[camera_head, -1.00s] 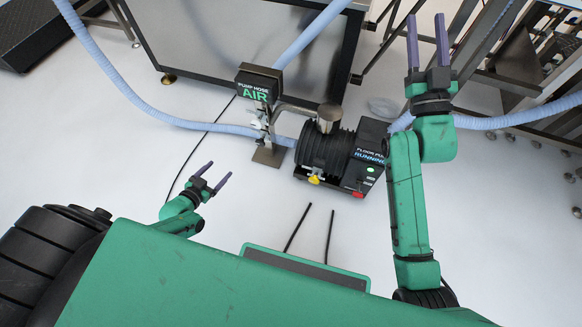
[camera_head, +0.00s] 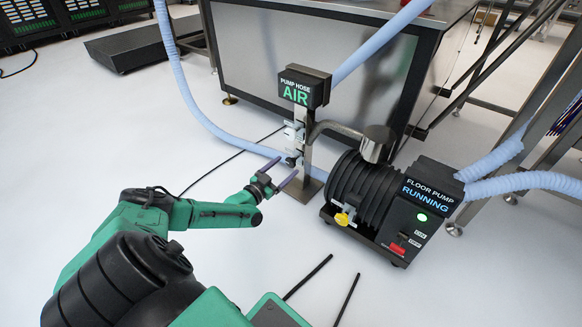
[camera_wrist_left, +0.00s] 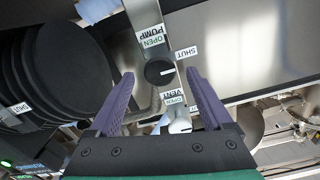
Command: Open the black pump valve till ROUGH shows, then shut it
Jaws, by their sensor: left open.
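The black pump valve (camera_wrist_left: 158,72) is a round knob with a white mark pointing right, toward the SHUT label (camera_wrist_left: 187,52); a PUMP OPEN label (camera_wrist_left: 151,38) is above it. In the head view the valve (camera_head: 292,160) is small on a metal post. My left gripper (camera_head: 281,171) is open, its purple fingers pointing at the post. In the wrist view the knob appears between the fingertips; contact cannot be told. The white vent knob (camera_wrist_left: 180,125) is below it. The pump hose display (camera_head: 302,88) reads AIR.
The floor pump (camera_head: 390,205) stands right of the post, reads RUNNING and shows a green light. A pale blue hose (camera_head: 215,128) runs behind the post. A steel cabinet (camera_head: 290,50) is behind.

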